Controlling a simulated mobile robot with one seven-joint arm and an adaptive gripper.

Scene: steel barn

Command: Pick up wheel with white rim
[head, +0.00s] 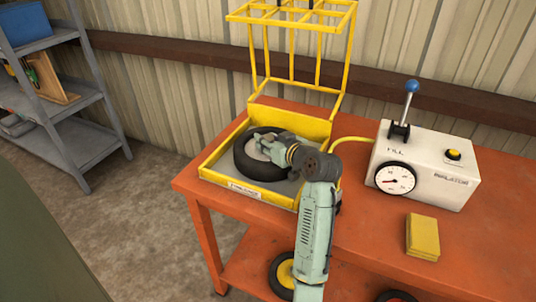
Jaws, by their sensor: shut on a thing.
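The wheel with the white rim (246,166) lies flat in the yellow-framed tray (210,174) at the left end of the orange bench. It has a black tyre, and only part of its pale rim shows. My gripper (264,149) reaches over the wheel from the right and is shut on it near the rim. The gripper and arm hide the wheel's right part and the exact contact. I cannot tell whether the wheel is raised off the tray floor.
A yellow cage lid (295,17) stands open behind the tray. A white inflator box (430,168) with gauge and lever stands to the right, near a yellow block (422,236). A yellow-rimmed wheel (284,274) is on the lower shelf. Grey shelving (72,135) stands at left.

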